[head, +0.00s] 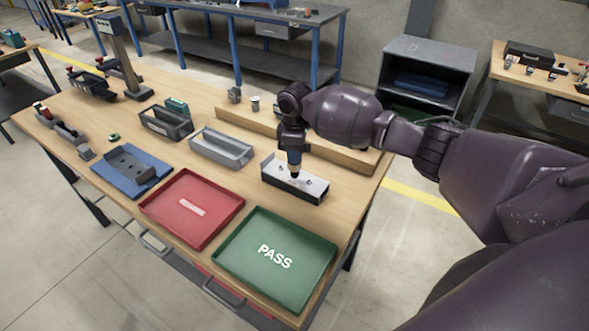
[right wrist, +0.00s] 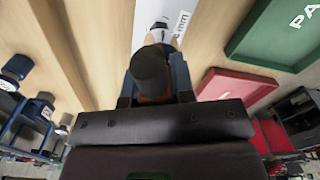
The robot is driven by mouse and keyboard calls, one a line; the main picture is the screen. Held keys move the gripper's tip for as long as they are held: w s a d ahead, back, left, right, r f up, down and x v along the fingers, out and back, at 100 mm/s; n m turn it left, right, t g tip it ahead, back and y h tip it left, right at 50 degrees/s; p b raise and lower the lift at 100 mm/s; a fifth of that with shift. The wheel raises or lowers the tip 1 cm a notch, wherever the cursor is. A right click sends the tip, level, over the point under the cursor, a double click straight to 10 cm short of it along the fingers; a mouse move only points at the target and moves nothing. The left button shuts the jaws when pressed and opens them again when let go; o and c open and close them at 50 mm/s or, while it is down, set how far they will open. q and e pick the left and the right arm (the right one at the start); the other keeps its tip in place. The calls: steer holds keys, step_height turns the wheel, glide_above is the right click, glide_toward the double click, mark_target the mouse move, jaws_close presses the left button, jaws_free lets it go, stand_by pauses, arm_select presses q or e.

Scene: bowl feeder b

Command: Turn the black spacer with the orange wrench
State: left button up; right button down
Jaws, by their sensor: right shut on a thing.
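My right gripper (head: 294,160) points down over the white-topped block (head: 300,188) with a dark front, near the right end of the table. It is shut on a tool with a dark rounded body, which I take to be the orange wrench (right wrist: 152,72); a little orange shows between the blue fingers in the right wrist view. The tool's lower end reaches down to the white plate (right wrist: 178,14), which bears printed marks. Whether it touches is hard to tell. I cannot make out the black spacer for certain; small dark spots show on the plate. My left gripper is not in view.
A green PASS tray (head: 274,259) and a red tray (head: 192,207) lie in front. A grey bin (head: 221,148), a dark bin (head: 166,123) and a blue mat (head: 131,171) stand to the left. A raised wooden ledge (head: 345,162) runs behind the block.

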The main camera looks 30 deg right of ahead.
steer(key=shift+r, duration=1.4)
